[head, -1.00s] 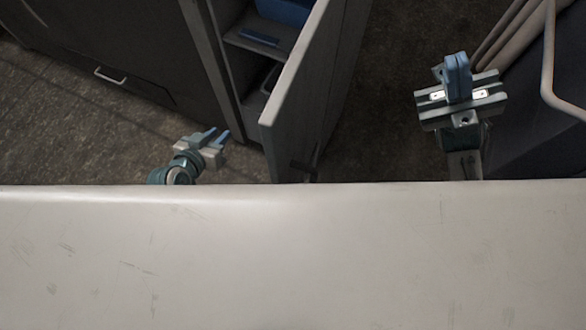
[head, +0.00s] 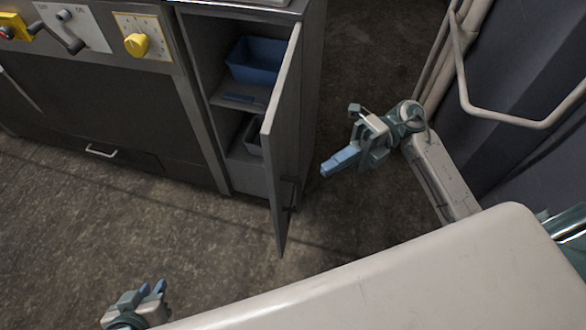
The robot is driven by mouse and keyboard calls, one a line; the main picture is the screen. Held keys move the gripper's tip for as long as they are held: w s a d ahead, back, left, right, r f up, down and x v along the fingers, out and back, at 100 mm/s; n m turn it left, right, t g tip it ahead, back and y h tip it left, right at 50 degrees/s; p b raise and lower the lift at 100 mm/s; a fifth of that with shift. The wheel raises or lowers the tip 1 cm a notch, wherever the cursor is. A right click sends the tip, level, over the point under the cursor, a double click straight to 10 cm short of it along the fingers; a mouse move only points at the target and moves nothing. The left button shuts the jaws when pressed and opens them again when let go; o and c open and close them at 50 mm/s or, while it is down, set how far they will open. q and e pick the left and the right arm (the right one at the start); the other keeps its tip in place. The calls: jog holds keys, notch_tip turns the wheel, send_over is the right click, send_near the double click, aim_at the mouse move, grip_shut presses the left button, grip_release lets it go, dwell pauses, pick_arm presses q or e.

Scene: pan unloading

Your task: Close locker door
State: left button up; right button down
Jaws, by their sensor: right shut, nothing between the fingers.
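The locker (head: 310,110) stands at the back, its grey door (head: 283,140) swung open toward me. A dark handle (head: 290,195) sits low on the door's right-hand face. My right gripper (head: 325,171) is shut and empty, to the right of the door and apart from it, its blue fingers pointing left toward it. My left gripper (head: 152,287) is low at the left, away from the door, its two blue fingertips apart with nothing seen between them.
Inside the locker are a blue bin (head: 256,62) on a shelf and a darker bin (head: 252,135) below. A cabinet with a yellow knob (head: 137,45) adjoins it at left. A pale pipe rail (head: 500,118) and dark wall are at right. Floor around the door is clear.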

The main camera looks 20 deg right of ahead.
aim_at(275, 183)
jog(key=shift+w+a, duration=0.2)
jog(key=shift+a, duration=1.7)
jog(key=shift+w+a, duration=0.2)
jog(key=shift+a, duration=1.7)
